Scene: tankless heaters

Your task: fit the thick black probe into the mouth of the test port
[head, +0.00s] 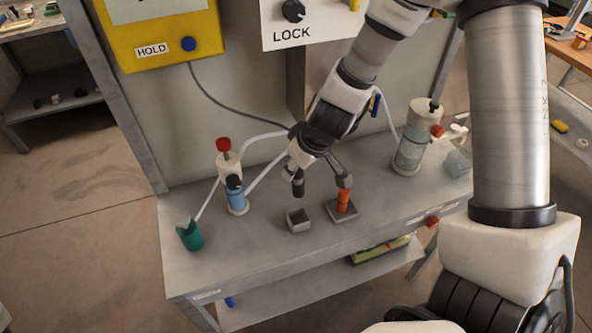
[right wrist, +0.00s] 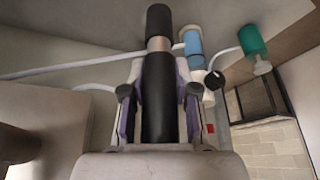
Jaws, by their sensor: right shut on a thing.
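My right gripper (head: 296,173) is shut on the thick black probe (head: 298,188), which hangs tip-down above the bench. In the right wrist view the right gripper (right wrist: 159,80) clamps the probe (right wrist: 158,110) between its purple-lined fingers; the probe has a pale band and a black end. A small grey block with a square open mouth (head: 299,221), which looks like the test port, stands on the bench below the probe. The probe's tip appears apart from it; exact alignment is hard to judge. My left gripper is out of view.
An orange piece (head: 343,201) stands on a grey plate right of the block. A blue-and-white cylinder (head: 236,196) and a green cup (head: 189,235) stand to the left, with pale hoses. A grey canister (head: 412,148) is at right. The LOCK panel (head: 309,20) is behind. The front-left bench is clear.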

